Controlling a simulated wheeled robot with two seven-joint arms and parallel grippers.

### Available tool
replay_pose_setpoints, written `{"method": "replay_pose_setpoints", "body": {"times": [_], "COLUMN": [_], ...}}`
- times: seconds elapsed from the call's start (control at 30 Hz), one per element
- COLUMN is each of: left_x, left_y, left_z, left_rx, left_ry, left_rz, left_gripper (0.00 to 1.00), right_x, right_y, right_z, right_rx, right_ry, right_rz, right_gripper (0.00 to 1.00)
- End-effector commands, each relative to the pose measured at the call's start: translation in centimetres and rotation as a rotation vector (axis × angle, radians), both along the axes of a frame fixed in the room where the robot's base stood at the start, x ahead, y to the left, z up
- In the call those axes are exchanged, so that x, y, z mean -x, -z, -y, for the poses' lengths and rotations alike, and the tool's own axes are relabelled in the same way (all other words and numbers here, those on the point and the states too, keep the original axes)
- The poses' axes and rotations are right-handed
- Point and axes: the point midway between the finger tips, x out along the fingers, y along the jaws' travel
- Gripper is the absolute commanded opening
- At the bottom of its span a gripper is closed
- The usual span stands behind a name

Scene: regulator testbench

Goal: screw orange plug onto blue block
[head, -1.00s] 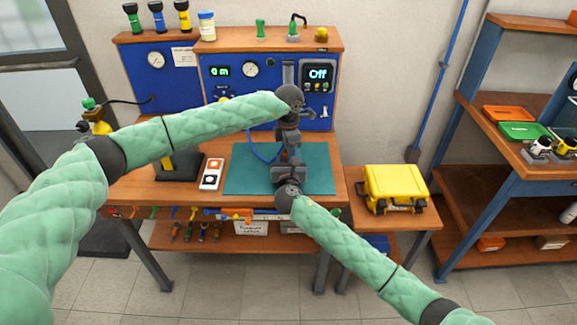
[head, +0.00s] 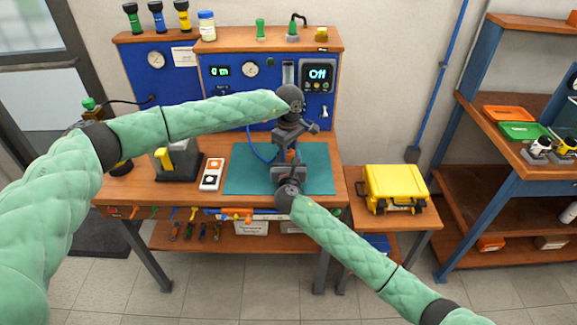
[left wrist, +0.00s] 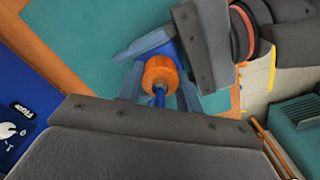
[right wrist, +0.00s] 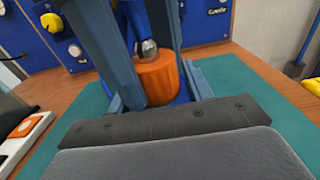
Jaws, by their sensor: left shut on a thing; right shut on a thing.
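The orange plug (left wrist: 160,75) sits between the fingertips of my left gripper (head: 291,149), which points down from above and is shut on it. A blue stem with a silver collar (right wrist: 148,48) enters the plug's top in the right wrist view. My right gripper (head: 290,164) is low over the mat, just under the left one, and is shut on the blue block (right wrist: 182,94). The block is mostly hidden by the plug and fingers. The plug (right wrist: 156,80) is upright directly against or over the block; I cannot tell how far it is threaded.
The teal mat (head: 245,180) covers the middle of the bench under both grippers. A blue hose (head: 258,149) runs from the panel toward the grippers. A white button box (head: 210,182) and a dark stand lie left. A yellow case (head: 393,184) stands on the right side table.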

Motion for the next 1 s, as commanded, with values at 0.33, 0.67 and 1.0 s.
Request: {"method": "replay_pose_setpoints", "body": {"times": [0.33,0.67,1.0], "left_x": [-0.1,-0.1,0.0], "left_y": [-0.1,-2.6,-4.5], "left_z": [-0.1,0.0,0.0], "left_rx": [0.0,0.001,0.0], "left_ry": [-0.004,-0.003,-0.004], "left_rz": [0.001,0.002,0.0], "left_gripper": [0.57,0.57,0.57], "right_x": [0.0,0.0,0.0], "right_y": [0.0,0.1,0.1], "right_z": [0.0,0.1,0.0], "right_rx": [0.0,0.001,0.001], "right_ry": [0.0,0.001,0.0], "right_rz": [0.0,-0.001,-0.001], "right_gripper": [0.0,0.0,0.0]}}
